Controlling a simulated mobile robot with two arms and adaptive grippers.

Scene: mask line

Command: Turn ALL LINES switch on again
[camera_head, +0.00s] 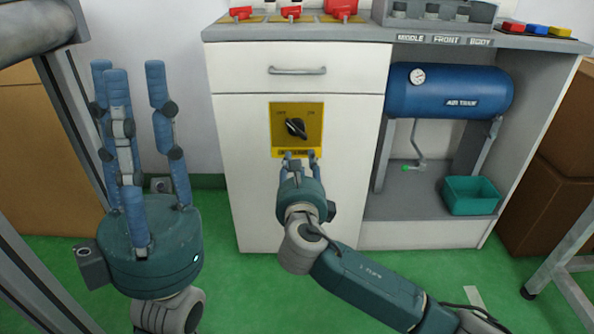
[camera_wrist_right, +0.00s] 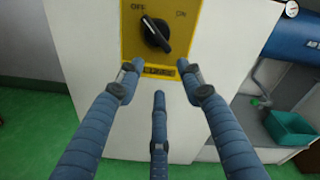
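The ALL LINES switch is a black rotary knob (camera_head: 296,128) on a yellow plate (camera_head: 317,112), fixed to the white cabinet front. The plate reads OFF at left and ON at right. In the right wrist view the knob (camera_wrist_right: 156,34) is tilted, its upper end toward OFF and its lower end toward the lower right. My right gripper (camera_head: 300,156) is just below the knob, in front of the plate's lower edge. Its blue fingers are spread and empty, apart from the knob. My left gripper (camera_head: 130,75) is raised at the left, fingers spread and empty, far from the switch.
A drawer handle (camera_head: 297,70) sits above the switch. Red switches (camera_head: 291,12) stand on the cabinet top. A blue air tank (camera_head: 440,91) and a green bin (camera_head: 471,195) occupy the open bay at right. Metal frames stand at the left and right edges.

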